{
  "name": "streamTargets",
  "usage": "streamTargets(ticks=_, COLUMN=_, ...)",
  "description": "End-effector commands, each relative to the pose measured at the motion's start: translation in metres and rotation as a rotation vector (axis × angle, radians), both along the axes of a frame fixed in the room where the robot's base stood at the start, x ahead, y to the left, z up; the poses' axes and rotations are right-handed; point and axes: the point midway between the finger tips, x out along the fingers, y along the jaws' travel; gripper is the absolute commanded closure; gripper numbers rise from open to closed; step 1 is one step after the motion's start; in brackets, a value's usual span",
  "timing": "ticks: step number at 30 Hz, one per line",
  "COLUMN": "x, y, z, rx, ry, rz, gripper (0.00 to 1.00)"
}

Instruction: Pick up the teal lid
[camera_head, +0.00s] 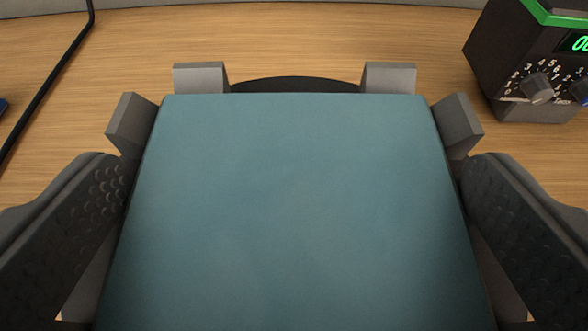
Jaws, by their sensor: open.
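The teal lid (290,210) is a large flat square-edged piece that fills the middle of the camera view and runs off its bottom edge. My gripper (295,185) is open, with one dark, bumpy finger at the left side of the lid and one at the right. The fingers are close to the lid's sides; I cannot tell whether they touch it. What lies under the lid is hidden.
Grey upright blocks (200,77) stand around the lid's far corners. A black curved edge (295,84) shows behind it. A dark box with a dial and green display (525,75) stands at far right. A black cable (62,65) runs along the left of the wooden table (150,40).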

Motion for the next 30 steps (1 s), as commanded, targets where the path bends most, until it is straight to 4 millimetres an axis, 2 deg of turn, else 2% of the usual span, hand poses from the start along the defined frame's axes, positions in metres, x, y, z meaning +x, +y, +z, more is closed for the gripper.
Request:
streamTargets(ticks=3, x=0.0, y=0.0, z=0.0, rx=0.0, ry=0.0, rz=0.0, gripper=0.0)
streamTargets(ticks=4, x=0.0, y=0.0, z=0.0, rx=0.0, ry=0.0, rz=0.0, gripper=0.03)
streamTargets(ticks=7, x=0.0, y=0.0, z=0.0, rx=0.0, ry=-0.001, rz=0.0, gripper=0.31)
streamTargets(ticks=8, x=0.0, y=0.0, z=0.0, rx=0.0, ry=-0.001, rz=0.0, gripper=0.35)
streamTargets(ticks=20, x=0.0, y=0.0, z=0.005, rx=0.0, ry=-0.002, rz=0.0, gripper=0.34)
streamTargets(ticks=30, x=0.001, y=0.0, z=0.036, rx=0.0, ry=-0.007, rz=0.0, gripper=0.34)
